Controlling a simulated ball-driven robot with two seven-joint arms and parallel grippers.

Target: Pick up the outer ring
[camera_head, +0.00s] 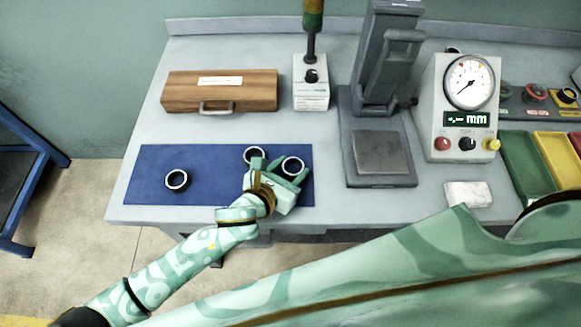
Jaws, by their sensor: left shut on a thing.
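Three dark rings with pale rims are at the blue mat (215,192) on the table's left half. One ring (176,180) lies alone on the left of the mat. A second ring (255,153) lies near the mat's back edge, just left of my left gripper. The third, the outer ring (292,165), is at the fingertips of my left gripper (290,174), which is shut on it. I cannot tell whether this ring is lifted off the mat. My right gripper is not in view.
A wooden case (220,92) and a white box (311,95) stand behind the mat. A grey stand (380,130) is right of it, then a dial gauge unit (465,105). Coloured bins (527,165) and a white block (467,194) are at the right.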

